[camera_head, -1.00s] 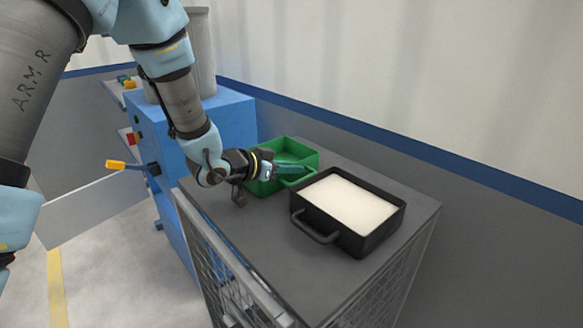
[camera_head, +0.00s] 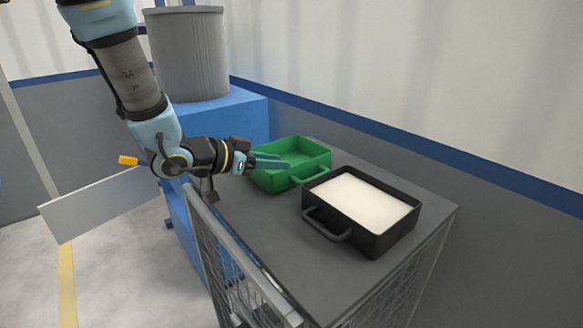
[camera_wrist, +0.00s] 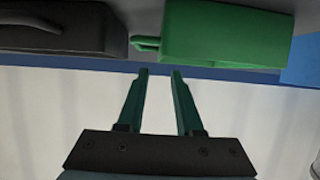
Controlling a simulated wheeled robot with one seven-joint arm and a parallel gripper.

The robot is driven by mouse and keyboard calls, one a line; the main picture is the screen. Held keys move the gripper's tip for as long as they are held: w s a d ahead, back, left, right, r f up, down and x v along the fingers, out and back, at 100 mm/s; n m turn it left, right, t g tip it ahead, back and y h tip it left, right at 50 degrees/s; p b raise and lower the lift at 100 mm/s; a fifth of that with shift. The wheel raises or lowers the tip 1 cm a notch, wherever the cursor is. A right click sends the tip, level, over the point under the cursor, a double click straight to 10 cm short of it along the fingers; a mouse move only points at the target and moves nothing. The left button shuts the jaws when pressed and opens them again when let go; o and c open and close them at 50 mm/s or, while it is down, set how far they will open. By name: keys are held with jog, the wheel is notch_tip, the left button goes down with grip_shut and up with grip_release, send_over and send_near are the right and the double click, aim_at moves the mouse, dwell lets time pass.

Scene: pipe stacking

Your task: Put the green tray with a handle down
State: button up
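The green tray (camera_head: 318,153) stands upright on the grey top of the cage trolley, left of a black tray. Its handle (camera_head: 310,182) faces the front, towards the black tray's corner. In the wrist view the green tray (camera_wrist: 225,33) and its handle (camera_wrist: 146,42) lie just beyond my fingertips. My gripper (camera_head: 287,163) appears over the tray's left part in the head view, clear of the handle. In the wrist view my gripper (camera_wrist: 158,74) has its two green fingers apart with nothing between them.
A black tray (camera_head: 385,240) with white contents stands close right of the green one. The trolley top (camera_head: 270,235) is bare at the front left. A blue cabinet (camera_head: 240,120) with a grey bin (camera_head: 188,55) stands behind left; a wall (camera_head: 450,160) runs behind.

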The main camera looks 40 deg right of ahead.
jog(key=shift+v, duration=1.3)
